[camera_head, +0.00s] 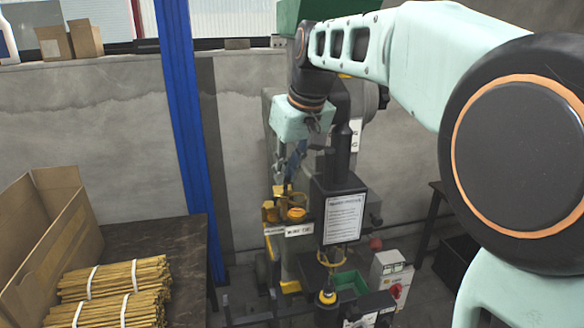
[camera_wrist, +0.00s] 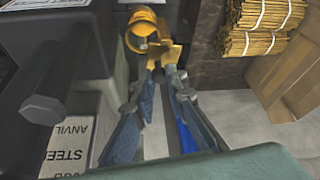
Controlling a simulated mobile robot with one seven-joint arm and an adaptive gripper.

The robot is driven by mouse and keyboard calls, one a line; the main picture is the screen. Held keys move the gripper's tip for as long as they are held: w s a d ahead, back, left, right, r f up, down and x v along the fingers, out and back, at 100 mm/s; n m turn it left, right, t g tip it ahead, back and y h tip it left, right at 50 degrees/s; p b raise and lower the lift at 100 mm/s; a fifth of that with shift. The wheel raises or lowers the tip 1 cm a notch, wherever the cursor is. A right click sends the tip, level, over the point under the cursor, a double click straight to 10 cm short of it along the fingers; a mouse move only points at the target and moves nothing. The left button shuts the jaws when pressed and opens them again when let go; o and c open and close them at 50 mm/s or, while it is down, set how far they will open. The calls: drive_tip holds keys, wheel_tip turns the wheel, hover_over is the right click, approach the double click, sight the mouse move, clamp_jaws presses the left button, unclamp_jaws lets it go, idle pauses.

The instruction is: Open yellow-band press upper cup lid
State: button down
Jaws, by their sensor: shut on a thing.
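The yellow upper cup (camera_head: 295,213) sits on the front of the dark rivet press, above a white label. In the wrist view the cup (camera_wrist: 141,28) is a round yellow ring at the top, with a yellow tab-like part (camera_wrist: 163,52) on its near side. My gripper (camera_head: 288,186) reaches down at the cup from above. In the wrist view my gripper's fingertips (camera_wrist: 162,68) are close together and shut on the yellow part beside the cup's rim. The fingertips partly hide this part, so the lid's exact angle cannot be told.
The press's dark body (camera_wrist: 60,40) stands close to the left of my fingers in the wrist view. A sign (camera_head: 344,219) and a lower yellow ring (camera_head: 331,257) are on the press. A table (camera_head: 185,240) with bundled sticks (camera_head: 115,285) and a carton stands left, near a blue post (camera_head: 180,110).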

drive_tip(key=shift+a+n+g, duration=0.2)
drive_tip(key=shift+n+g, duration=0.1)
drive_tip(key=shift+n, duration=0.7)
drive_tip(key=shift+y+p, duration=0.3)
drive_tip(key=c, duration=1.9)
unclamp_jaws()
drive_tip(key=shift+c, duration=0.2)
drive_tip(key=v, duration=1.2)
drive_tip(key=shift+a, duration=0.1)
